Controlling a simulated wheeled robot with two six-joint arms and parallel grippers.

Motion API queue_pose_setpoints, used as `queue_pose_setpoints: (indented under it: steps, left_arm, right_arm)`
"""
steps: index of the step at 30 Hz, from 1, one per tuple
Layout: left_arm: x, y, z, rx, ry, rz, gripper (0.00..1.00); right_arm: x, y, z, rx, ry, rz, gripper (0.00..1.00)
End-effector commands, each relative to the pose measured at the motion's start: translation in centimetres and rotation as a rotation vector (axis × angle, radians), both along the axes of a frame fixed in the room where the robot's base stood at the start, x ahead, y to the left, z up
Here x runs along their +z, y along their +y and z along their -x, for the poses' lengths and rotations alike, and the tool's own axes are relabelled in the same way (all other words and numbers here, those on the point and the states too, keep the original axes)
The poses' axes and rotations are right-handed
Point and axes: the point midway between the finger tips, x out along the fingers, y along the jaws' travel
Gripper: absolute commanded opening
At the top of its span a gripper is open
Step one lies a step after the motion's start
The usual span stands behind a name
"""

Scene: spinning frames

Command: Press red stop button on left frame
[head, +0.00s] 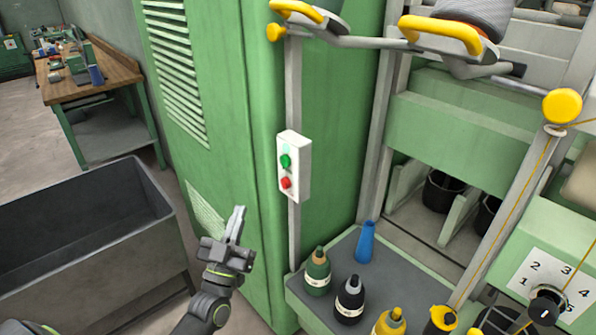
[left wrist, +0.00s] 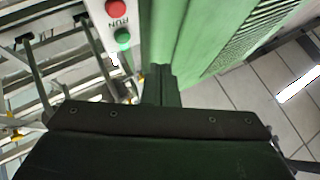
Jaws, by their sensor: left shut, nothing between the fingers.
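A white control box (head: 299,166) is fixed to a grey post at the corner of the green cabinet. It has a green button (head: 286,161) above a red button (head: 286,182). My left gripper (head: 239,210) is shut and empty, pointing up, left of and lower than the box in the head view. It appears apart from the box. In the left wrist view the red button (left wrist: 116,7) and green button (left wrist: 122,36) show upside down at the top, beside the word RUN. The fingertips are not clearly seen there. My right gripper is not in view.
The green cabinet (head: 215,60) stands behind my left gripper. A grey tray (head: 340,258) with several bottles and a blue cone (head: 365,242) lies below the box. A dark metal bin (head: 85,235) is at left. Yellow-handled arms (head: 440,33) jut out at top right.

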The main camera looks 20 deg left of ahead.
Motion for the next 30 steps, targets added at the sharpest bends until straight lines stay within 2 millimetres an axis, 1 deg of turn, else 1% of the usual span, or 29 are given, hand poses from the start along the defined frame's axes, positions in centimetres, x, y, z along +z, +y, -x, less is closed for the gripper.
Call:
queue_pose_setpoints:
  steps: [1,4,13,17,20,30]
  left_arm:
    - [0.6,0.0,0.2,0.000,-0.014,0.000,0.00]
    - [1.1,-0.1,0.3,0.000,-0.027,0.001,0.00]
    - [1.1,-0.1,0.2,0.000,-0.027,0.001,0.00]
    - [1.0,-0.2,-0.2,0.000,-0.029,0.002,0.00]
    - [0.9,-0.6,-1.0,0.000,-0.029,0.002,0.00]
    - [0.9,-2.4,-5.4,-0.001,-0.029,0.003,0.00]
  right_arm:
    - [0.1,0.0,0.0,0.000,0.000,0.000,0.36]
    - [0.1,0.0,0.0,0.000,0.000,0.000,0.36]
    - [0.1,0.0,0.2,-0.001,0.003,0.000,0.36]
    - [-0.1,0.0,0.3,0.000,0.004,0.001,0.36]
    - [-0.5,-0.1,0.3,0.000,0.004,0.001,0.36]
    - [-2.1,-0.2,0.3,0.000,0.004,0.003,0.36]
